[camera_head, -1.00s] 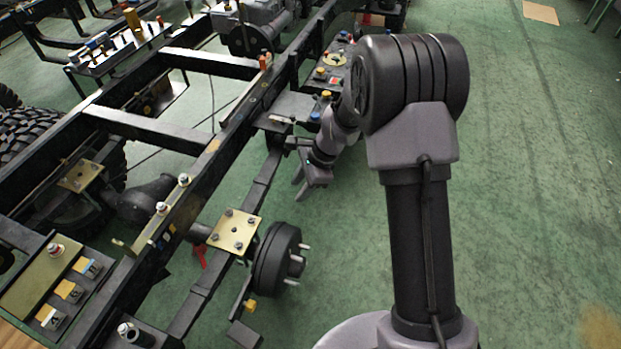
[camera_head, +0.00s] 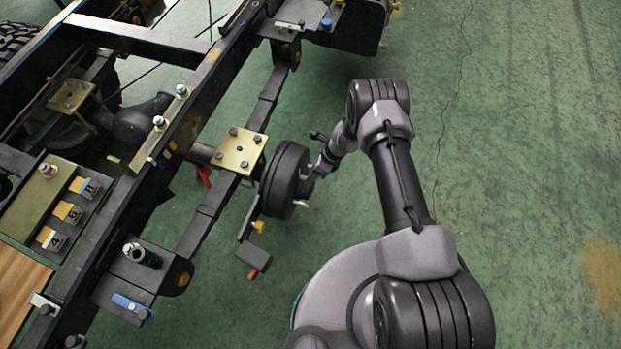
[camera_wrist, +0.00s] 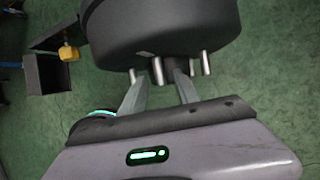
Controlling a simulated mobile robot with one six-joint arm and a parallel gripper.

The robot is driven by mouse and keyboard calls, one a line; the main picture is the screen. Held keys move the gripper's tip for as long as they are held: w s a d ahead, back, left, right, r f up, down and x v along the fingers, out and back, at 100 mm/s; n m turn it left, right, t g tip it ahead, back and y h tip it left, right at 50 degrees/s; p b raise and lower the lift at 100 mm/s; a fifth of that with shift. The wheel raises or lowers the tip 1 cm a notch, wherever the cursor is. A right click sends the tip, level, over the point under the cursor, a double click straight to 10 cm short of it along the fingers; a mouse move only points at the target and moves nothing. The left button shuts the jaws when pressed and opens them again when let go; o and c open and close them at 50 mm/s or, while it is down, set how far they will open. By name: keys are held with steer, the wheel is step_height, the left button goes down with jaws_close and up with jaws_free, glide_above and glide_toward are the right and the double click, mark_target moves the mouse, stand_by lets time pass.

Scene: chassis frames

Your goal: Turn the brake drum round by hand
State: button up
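The brake drum (camera_head: 280,180) is a dark round drum with its axis level, at the end of the axle beside the chassis frame. Its outer face carries pale metal studs. In the wrist view the drum (camera_wrist: 150,30) fills the upper middle, with several studs pointing towards me. My gripper (camera_head: 308,187) is at the drum's outer face. In the wrist view my gripper (camera_wrist: 159,80) has its two fingers apart, one on each side of a stud (camera_wrist: 157,70). I cannot tell whether either finger touches it. The drum's inner side is hidden.
A brass plate (camera_head: 238,152) with bolts sits on the leaf spring just left of the drum. A dark bracket with a yellow knob (camera_head: 258,227) hangs below it. The frame rail (camera_head: 190,110) runs along the left. Green floor (camera_head: 520,150) to the right is clear.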

steer(key=shift+x, duration=0.85)
jaws_close()
stand_by(0.8)
